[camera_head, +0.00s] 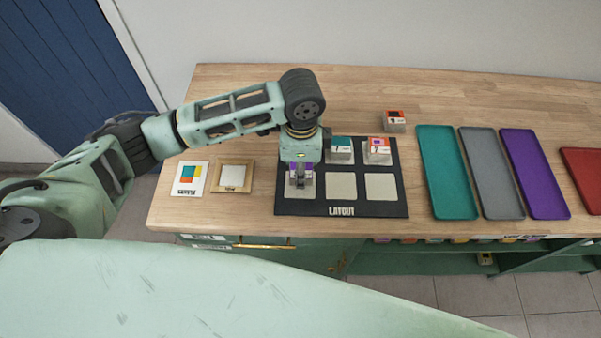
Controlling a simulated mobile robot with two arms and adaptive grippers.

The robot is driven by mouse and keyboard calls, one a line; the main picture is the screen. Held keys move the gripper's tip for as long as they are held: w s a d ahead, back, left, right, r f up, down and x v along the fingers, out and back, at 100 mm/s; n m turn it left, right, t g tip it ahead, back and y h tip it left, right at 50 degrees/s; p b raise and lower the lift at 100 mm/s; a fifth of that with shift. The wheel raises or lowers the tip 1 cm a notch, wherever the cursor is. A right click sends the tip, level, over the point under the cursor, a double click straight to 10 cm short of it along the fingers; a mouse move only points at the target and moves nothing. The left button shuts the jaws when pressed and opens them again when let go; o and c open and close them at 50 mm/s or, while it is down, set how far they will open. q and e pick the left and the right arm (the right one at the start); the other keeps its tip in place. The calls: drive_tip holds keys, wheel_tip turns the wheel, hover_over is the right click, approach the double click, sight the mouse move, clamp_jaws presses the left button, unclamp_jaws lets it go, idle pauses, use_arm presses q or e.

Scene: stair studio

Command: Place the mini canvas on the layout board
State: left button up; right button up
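A small pale square in a wooden frame (234,175), which looks like the mini canvas, lies flat on the table, left of the black layout board (342,209). The board has pale square cells in two rows. Two blocks with coloured tops, one teal (341,151) and one orange and purple (378,152), stand in its back row. My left gripper (299,182) points down over the front left cell, at a small block with purple on it (308,188). Its fingers overlap the block, so whether they grip it is unclear. The back left cell is mostly hidden by the arm. My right gripper is out of view.
A sample card (188,179) lies left of the framed square. Another block (395,121) stands behind the board. Teal (447,172), grey (491,172), purple (535,173) and red (584,178) trays lie at right. The board's front middle and right cells are bare.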

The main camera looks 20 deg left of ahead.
use_arm(q)
drive_tip(key=shift+a+f, duration=0.15)
drive_tip(key=shift+f, duration=0.1)
wheel_tip(320, 180, down, 3)
drive_tip(key=shift+f+p, duration=0.15)
drive_tip(key=shift+p, duration=0.4)
drive_tip(key=shift+f, duration=0.4)
drive_tip(key=o, duration=1.1)
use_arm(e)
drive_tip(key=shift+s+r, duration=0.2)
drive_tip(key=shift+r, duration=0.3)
use_arm(q)
wheel_tip(320, 180, up, 12)
drive_tip(key=shift+r+b, duration=0.2)
drive_tip(key=shift+b, duration=0.9)
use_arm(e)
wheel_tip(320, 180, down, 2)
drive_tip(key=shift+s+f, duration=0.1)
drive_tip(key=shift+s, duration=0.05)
